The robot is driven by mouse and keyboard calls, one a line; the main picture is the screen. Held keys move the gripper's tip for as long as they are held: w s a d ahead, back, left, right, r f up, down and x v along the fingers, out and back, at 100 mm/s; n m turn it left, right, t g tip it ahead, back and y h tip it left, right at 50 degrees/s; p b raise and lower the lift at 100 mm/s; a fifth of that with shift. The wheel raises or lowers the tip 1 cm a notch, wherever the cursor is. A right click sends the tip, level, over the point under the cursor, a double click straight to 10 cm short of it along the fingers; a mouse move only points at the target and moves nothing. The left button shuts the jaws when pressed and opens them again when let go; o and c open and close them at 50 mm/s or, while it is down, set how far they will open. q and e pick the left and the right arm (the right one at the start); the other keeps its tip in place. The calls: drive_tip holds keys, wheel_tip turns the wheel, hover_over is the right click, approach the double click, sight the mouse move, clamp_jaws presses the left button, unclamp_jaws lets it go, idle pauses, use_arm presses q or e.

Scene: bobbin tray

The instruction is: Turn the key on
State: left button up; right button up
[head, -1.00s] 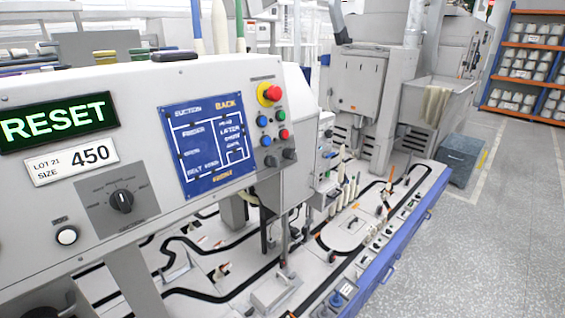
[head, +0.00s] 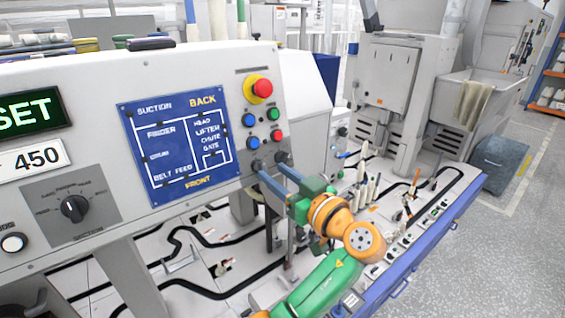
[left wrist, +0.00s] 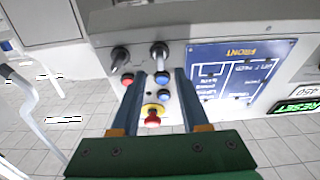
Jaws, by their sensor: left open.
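The control panel (head: 90,90) has two small dark key-like switches low on its right side. The left switch (head: 257,165) and the right switch (head: 283,158) sit below the coloured buttons. My left gripper (head: 271,168) is open, with its long blue fingers pointing at the panel just by these switches. In the left wrist view, upside down, the left switch (left wrist: 159,53) stands just beyond the gap between the fingertips (left wrist: 160,73). The right switch (left wrist: 119,58) lies outside that gap. I cannot tell whether a finger touches either switch. My right gripper is not in view.
A red stop button (head: 263,88) on a yellow ring and several small buttons sit above the switches. A larger dark rotary selector (head: 74,208) is at the left. A tray table with black tracks (head: 210,287) lies below; a grey bin (head: 500,163) stands on the floor.

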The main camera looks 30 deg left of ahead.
sight(265, 166)
use_arm(q)
drive_tip(key=x, duration=0.3)
drive_tip(key=shift+s+r+p, duration=0.15)
drive_tip(key=shift+s+p, duration=0.1)
drive_tip(key=shift+p, duration=0.15)
drive_tip(key=shift+w+a, duration=0.15)
drive_tip(key=shift+w, duration=0.1)
clamp_jaws()
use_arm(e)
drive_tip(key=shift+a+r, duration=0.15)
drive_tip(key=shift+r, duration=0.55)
